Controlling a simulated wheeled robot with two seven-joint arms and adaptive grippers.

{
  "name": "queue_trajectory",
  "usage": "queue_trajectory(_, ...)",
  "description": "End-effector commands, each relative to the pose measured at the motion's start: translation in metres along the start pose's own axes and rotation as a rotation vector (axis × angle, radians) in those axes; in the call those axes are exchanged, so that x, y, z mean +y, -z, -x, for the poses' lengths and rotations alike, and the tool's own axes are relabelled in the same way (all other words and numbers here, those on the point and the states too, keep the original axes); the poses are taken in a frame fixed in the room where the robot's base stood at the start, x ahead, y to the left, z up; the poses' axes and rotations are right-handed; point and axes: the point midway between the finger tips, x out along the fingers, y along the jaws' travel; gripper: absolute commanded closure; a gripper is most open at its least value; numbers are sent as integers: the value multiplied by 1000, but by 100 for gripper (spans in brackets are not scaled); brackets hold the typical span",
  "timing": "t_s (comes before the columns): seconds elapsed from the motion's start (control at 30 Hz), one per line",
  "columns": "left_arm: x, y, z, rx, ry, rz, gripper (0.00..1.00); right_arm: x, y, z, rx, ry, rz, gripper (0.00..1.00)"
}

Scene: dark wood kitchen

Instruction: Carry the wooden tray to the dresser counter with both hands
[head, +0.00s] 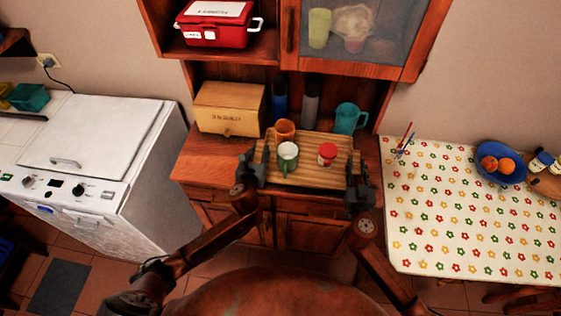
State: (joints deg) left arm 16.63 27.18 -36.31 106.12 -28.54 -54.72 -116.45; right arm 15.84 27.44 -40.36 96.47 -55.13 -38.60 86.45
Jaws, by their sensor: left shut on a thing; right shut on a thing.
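The wooden tray (310,178) is a slatted light-wood board in the middle of the head view, over the dresser counter (205,160). A green and white mug (288,158) and a small jar with a red lid (327,155) stand on it. My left gripper (251,168) is shut on the tray's left side. My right gripper (358,188) is shut on its right side. I cannot tell whether the tray's underside touches the counter.
An orange cup (285,131), a wooden bread box (229,108), two dark bottles (310,100) and a teal pitcher (347,118) stand at the counter's back. A white appliance (90,165) is left; a table with a flowered cloth (460,215) is right.

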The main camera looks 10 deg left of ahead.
Motion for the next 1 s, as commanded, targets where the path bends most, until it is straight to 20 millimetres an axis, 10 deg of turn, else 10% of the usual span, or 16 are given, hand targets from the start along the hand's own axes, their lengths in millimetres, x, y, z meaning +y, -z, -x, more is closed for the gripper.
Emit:
queue_trajectory(0.23,1,16,-7,4,-3,-4,100,2,-16,-3,-3,-3,3,100)
queue_trajectory(0.27,2,17,-6,8,-4,-4,72,2,-17,-2,-6,-4,3,73)
queue_trajectory(0.5,1,14,-5,6,-2,-2,56,1,-15,-2,-5,-2,1,57)
queue_trajectory(1.0,0,15,20,7,1,-1,56,0,-15,-2,-6,0,0,57)
